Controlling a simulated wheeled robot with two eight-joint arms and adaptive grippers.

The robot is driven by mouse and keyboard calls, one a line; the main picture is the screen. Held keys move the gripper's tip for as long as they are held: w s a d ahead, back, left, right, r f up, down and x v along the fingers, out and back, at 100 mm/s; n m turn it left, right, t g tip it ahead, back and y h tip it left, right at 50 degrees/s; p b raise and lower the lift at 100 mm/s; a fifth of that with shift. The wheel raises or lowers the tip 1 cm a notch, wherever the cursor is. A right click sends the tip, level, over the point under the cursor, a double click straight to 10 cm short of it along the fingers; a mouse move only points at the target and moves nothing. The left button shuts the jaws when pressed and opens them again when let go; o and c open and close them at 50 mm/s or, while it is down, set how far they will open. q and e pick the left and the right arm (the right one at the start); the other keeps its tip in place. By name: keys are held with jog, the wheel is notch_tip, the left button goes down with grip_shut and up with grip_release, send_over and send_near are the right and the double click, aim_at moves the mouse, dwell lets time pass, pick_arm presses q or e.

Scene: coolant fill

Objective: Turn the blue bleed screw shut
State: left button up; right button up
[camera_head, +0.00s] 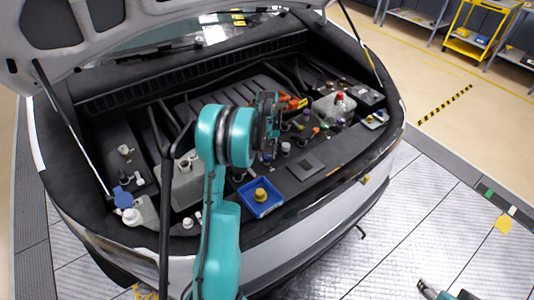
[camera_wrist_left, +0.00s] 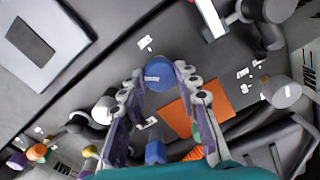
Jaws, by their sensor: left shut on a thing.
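The blue bleed screw (camera_wrist_left: 158,75) shows as a round blue head in the left wrist view. It sits between the two fingertips of my left gripper (camera_wrist_left: 158,78), which is shut on it. In the head view my left gripper (camera_head: 270,140) points down into the engine bay, and its wrist hides part of the bay behind it. A small blue part (camera_head: 267,157) shows just below its fingers. A piece of my right arm (camera_head: 440,291) shows at the lower right edge, with its fingers not clear.
A blue tray (camera_head: 278,206) with a yellow cap (camera_head: 260,195) stands on the bay's front edge. A white tank with a red cap (camera_head: 339,97) stands to the right. An orange part (camera_wrist_left: 180,118) and a blue cylinder (camera_wrist_left: 156,152) lie close to my left fingers. The raised hood hangs above.

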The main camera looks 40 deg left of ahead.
aim_at(267, 156)
pick_arm(q)
jog(key=m, duration=0.5)
jog(key=shift+m, duration=2.6)
jog(key=o, duration=1.2)
jog(key=shift+c, duration=0.2)
notch_tip(267, 156, up, 12)
